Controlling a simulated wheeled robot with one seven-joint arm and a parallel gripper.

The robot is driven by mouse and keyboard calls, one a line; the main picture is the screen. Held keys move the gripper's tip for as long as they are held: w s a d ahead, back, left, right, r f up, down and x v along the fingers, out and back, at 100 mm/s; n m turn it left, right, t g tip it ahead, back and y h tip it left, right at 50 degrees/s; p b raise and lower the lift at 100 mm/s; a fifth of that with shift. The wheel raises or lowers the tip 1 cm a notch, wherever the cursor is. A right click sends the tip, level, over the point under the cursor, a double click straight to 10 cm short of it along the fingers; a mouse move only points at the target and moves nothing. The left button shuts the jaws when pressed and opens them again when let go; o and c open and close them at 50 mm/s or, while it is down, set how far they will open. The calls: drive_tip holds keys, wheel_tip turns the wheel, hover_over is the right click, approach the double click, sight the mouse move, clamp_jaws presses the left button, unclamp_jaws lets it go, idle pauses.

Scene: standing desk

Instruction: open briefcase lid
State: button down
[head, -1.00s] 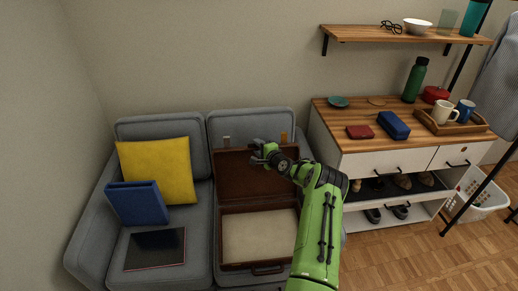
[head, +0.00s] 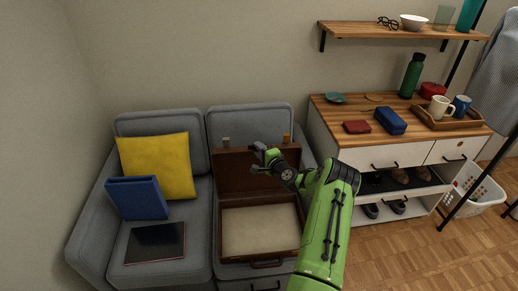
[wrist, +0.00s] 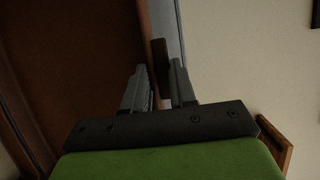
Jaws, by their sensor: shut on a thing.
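The brown briefcase (head: 222,240) stands open on the right seat of the grey sofa, its pale lining showing. Its lid (head: 232,172) is raised and leans up near the sofa back; in the wrist view the lid's brown inner face (wrist: 85,60) fills the left. My gripper (head: 262,155) is at the lid's upper edge. In the wrist view my gripper's fingers (wrist: 161,85) are shut on the lid, with a brown piece between the tips. The briefcase handle (head: 267,264) is at the front. My arm covers the briefcase's right side in part.
A yellow cushion (head: 157,165), a blue folder (head: 138,198) and a dark flat tablet-like item (head: 155,243) are on the left seat. A wood-topped cabinet (head: 345,112) stands close at right, under a wall shelf (head: 370,34).

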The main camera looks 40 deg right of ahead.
drive_tip(key=shift+w+f, duration=0.1)
drive_tip(key=shift+w, duration=0.15)
drive_tip(key=c, duration=1.1)
unclamp_jaws()
drive_tip(key=shift+a, duration=0.1)
drive_tip(key=shift+o, duration=0.2)
drive_tip(key=shift+s, duration=0.1)
drive_tip(key=p+v, duration=0.2)
drive_tip(key=v, duration=1.3)
drive_tip(key=shift+s+p, duration=0.3)
drive_tip(key=shift+s, duration=0.05)
